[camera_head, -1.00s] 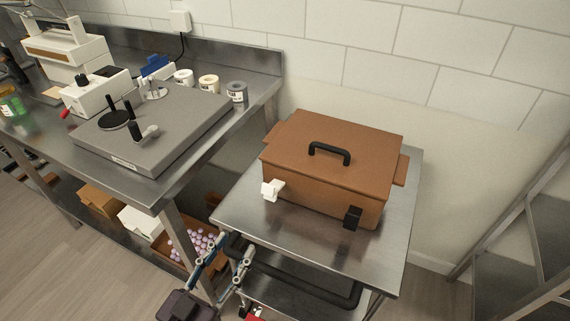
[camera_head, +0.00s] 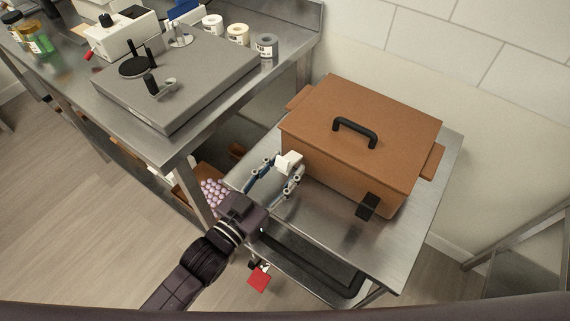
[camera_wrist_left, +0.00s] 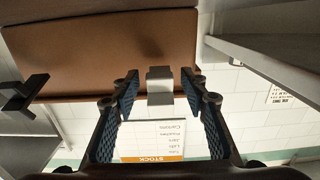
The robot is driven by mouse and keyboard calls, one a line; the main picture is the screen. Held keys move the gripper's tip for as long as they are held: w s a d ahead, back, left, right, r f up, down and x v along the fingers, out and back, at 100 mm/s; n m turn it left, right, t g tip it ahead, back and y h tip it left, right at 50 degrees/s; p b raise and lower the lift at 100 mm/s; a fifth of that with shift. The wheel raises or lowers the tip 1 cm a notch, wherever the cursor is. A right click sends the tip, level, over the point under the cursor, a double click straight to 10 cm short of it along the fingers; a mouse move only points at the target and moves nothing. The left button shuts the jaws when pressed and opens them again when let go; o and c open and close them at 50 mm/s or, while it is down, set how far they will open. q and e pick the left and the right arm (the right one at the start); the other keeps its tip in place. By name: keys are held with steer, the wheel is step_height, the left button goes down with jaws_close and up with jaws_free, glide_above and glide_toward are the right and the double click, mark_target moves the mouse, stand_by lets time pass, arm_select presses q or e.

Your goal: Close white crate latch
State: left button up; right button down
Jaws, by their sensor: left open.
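The brown crate (camera_head: 350,170) with a black handle (camera_head: 355,131) on its lid stands on a steel cart. The white latch (camera_head: 289,162) sticks out from the left part of its front face. In the left wrist view the white latch (camera_wrist_left: 160,84) lies ahead, between and just beyond the fingertips. A black latch (camera_head: 367,206) sits at the right of the front face; it also shows in the wrist view (camera_wrist_left: 18,95). My left gripper (camera_head: 277,168) is open, its fingers on both sides of the white latch; contact cannot be told. My right gripper is not in view.
The steel cart top (camera_head: 400,255) has bare room in front of the crate. The steel bench (camera_head: 175,150) with a grey slab (camera_head: 180,85) stands to the left.

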arm_select(q)
steer(key=shift+w+d, duration=0.15)
steer(key=shift+w, duration=0.05)
jaws_close()
stand_by(0.4)
